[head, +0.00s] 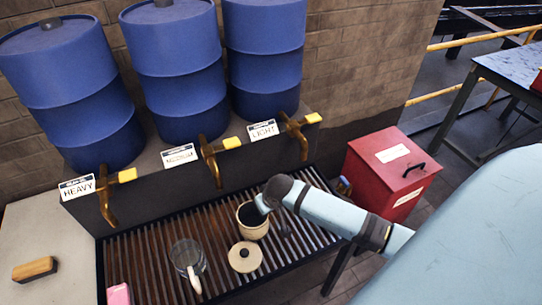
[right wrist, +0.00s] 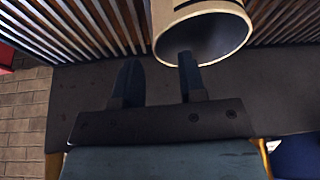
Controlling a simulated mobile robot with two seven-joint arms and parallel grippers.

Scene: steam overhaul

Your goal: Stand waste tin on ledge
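A cream tin (head: 252,230) with a dark open mouth, probably the waste tin, is on the slatted grate (head: 145,235). My right gripper (head: 263,203) is at the tin's far right rim. In the right wrist view its two fingers (right wrist: 158,82) are apart, and one overlaps the mouth of the tin (right wrist: 205,12). I cannot tell whether the rim lies between them or whether they touch it. A round cream lid (head: 245,257) with a dark knob lies just in front of the tin. A pale ledge (head: 50,235) is at the left. My left gripper is out of view.
A clear jug (head: 187,257) with a pale handle and a pink block (head: 119,294) are on the grate. A wooden brush (head: 35,269) lies on the pale ledge. Brass taps (head: 212,165) hang below blue drums. A red bin (head: 390,170) stands right of the grate.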

